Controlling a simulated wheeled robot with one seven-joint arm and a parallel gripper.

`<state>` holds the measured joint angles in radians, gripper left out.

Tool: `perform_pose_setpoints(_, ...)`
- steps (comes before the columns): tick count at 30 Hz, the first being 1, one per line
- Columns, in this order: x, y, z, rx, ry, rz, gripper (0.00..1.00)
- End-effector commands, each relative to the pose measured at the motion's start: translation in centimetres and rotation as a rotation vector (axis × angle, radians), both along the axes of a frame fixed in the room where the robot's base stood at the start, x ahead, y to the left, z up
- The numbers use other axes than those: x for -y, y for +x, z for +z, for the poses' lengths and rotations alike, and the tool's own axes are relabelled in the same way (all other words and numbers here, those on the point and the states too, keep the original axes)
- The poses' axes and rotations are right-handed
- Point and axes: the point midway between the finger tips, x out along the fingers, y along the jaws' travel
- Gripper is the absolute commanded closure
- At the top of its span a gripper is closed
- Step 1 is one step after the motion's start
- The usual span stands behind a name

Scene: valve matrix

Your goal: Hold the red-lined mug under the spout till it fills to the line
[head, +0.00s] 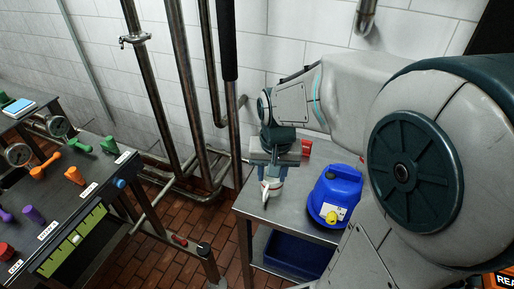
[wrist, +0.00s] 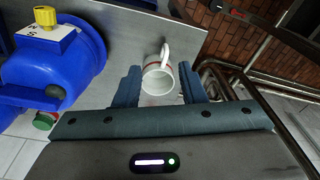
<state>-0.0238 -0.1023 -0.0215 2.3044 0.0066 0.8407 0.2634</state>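The mug (wrist: 158,84) is white with a red line round it and stands upright on the metal table. It lies between the two fingers of my gripper (wrist: 159,82) in the wrist view, with its handle pointing away from the gripper's palm. The fingers look apart, with a narrow gap on each side of the mug. In the head view my gripper (head: 272,173) points down at the table, and the white mug (head: 270,190) shows just below it, partly covered. A metal pipe end (head: 365,18) on the wall at the top may be the spout; I cannot confirm this.
A blue container (head: 338,190) with a yellow cap stands close right of the mug. A red object (head: 306,147) lies behind. A blue bin (head: 295,256) sits on the lower shelf. A valve bench (head: 60,200) with coloured handles is left; pipes run up the wall.

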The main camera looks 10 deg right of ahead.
Motion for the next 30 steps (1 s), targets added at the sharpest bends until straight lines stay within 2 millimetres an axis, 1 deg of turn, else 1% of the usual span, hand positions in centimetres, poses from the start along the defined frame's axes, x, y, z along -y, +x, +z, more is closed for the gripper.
perform_pose_setpoints(1, 0.0, 1.1, -0.5, -0.026, 0.001, -0.027, 0.63)
perform_pose_setpoints(3, -0.1, 2.3, -1.3, -0.050, 0.002, -0.066, 0.63)
perform_pose_setpoints(6, -0.1, 3.7, -2.5, -0.076, 0.002, -0.109, 0.63)
perform_pose_setpoints(9, -0.1, 4.5, -3.2, -0.090, 0.002, -0.138, 0.63)
perform_pose_setpoints(14, 0.0, 5.0, -4.5, -0.103, 0.000, -0.158, 0.63)
perform_pose_setpoints(17, 0.0, 4.9, -6.2, -0.106, 0.000, -0.160, 0.63)
perform_pose_setpoints(21, 0.1, 4.9, -9.0, -0.106, 0.000, -0.160, 0.63)
perform_pose_setpoints(24, 0.1, 4.9, -10.6, -0.104, 0.000, -0.160, 0.63)
perform_pose_setpoints(27, 0.1, 5.0, -11.7, -0.102, 0.001, -0.160, 0.63)
perform_pose_setpoints(30, 0.1, 5.0, -12.3, -0.101, 0.000, -0.159, 0.63)
